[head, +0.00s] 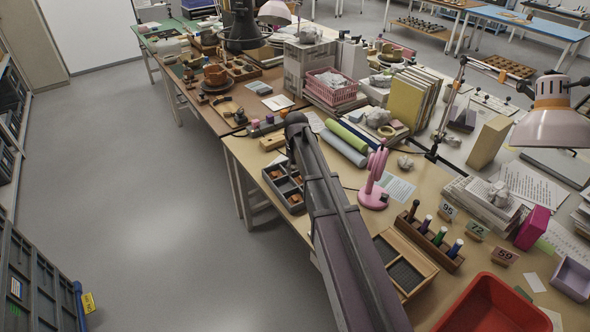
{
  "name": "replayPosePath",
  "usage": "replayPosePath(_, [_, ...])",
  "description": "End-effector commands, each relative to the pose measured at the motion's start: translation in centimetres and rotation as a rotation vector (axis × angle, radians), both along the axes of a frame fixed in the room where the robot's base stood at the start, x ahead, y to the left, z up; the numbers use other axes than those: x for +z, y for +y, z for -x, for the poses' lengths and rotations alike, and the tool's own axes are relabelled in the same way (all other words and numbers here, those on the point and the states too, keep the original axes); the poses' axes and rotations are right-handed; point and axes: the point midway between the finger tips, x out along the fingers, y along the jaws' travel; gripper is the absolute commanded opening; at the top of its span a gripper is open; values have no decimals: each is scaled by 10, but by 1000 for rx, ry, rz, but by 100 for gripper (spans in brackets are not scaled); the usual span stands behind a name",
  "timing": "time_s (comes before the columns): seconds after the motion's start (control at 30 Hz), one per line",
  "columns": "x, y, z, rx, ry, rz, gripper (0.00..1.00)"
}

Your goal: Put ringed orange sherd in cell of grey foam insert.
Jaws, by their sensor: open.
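A dark grey compartmented tray (284,193) lies near the table's left edge, partly hidden behind my arm. Small orange-brown pieces lie in its cells, one at the back (275,174) and one at the front right (295,198). They are too small to tell whether any bears a ring. A wooden box with a dark grey inner surface (405,275) lies to the right of my arm. I cannot tell which of the two is the foam insert. My arm reaches from the bottom edge up past the tray. My gripper is not visible.
A pink stand (373,182), a wooden rack with several coloured-handled tools (432,240) and a red tray (492,305) stand right of my arm. Rolled mats (345,143) lie behind.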

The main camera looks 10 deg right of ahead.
Motion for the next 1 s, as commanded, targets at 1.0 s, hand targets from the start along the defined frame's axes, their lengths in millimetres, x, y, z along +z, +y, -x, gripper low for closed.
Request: replayPosePath(1.0, [10,0,7,-6,0,0,57])
